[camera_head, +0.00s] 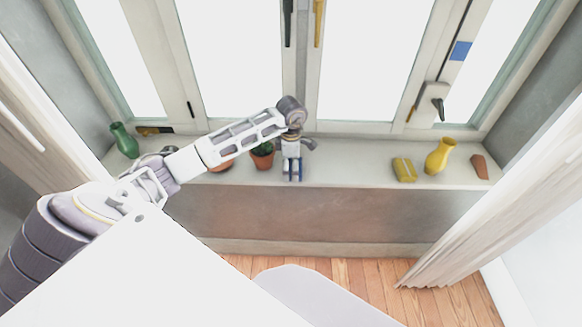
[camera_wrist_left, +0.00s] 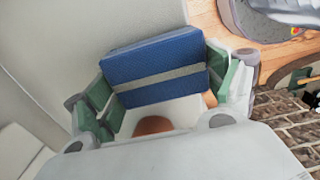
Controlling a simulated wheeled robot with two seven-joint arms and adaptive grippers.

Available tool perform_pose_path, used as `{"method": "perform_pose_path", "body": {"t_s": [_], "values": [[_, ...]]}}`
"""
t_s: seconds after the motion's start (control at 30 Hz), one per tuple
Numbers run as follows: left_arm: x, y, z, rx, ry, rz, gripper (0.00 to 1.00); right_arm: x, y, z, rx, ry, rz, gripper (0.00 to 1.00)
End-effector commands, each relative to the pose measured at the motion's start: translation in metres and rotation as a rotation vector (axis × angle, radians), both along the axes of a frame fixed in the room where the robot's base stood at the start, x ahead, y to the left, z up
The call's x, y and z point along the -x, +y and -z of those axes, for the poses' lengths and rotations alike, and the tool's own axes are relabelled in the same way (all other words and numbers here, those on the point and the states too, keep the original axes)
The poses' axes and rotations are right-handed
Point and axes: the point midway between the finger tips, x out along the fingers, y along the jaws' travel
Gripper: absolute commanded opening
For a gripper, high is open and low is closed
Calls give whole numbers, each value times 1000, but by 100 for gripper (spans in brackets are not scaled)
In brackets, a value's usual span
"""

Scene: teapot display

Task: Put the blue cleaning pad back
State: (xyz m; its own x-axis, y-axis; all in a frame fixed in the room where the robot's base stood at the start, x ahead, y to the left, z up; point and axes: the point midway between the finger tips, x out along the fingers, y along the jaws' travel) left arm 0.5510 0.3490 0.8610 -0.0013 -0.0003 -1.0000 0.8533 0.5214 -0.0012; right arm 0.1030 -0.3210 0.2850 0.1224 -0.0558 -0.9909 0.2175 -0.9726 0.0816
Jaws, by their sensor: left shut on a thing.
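The blue cleaning pad (camera_wrist_left: 155,66) is a blue block with a grey stripe across it. In the left wrist view it sits between the green finger pads of my left gripper (camera_wrist_left: 158,88), which is shut on it. In the head view my left gripper (camera_head: 292,170) hangs over the front part of the window sill (camera_head: 345,172), right of a potted plant (camera_head: 262,158). At this size the pad there is mostly hidden by the fingers. I cannot tell whether it touches the sill. My right gripper is not in view.
A yellow block (camera_head: 403,170), a yellow vase (camera_head: 440,156) and a terracotta piece (camera_head: 480,167) stand on the sill's right. A green vase (camera_head: 123,140) stands far left. The sill between gripper and yellow block is clear.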

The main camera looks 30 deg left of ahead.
Motion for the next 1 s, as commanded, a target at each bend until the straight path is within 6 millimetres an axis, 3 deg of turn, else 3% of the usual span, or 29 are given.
{"method": "perform_pose_path", "body": {"t_s": [0.53,0.57,0.67,1.0], "values": [[0,0,7,0,-2,0,58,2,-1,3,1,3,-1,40],[0,0,7,0,-1,0,88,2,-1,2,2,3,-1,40],[0,0,6,0,-1,0,100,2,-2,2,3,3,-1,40],[0,0,6,0,-1,0,100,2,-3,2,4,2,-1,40]]}}
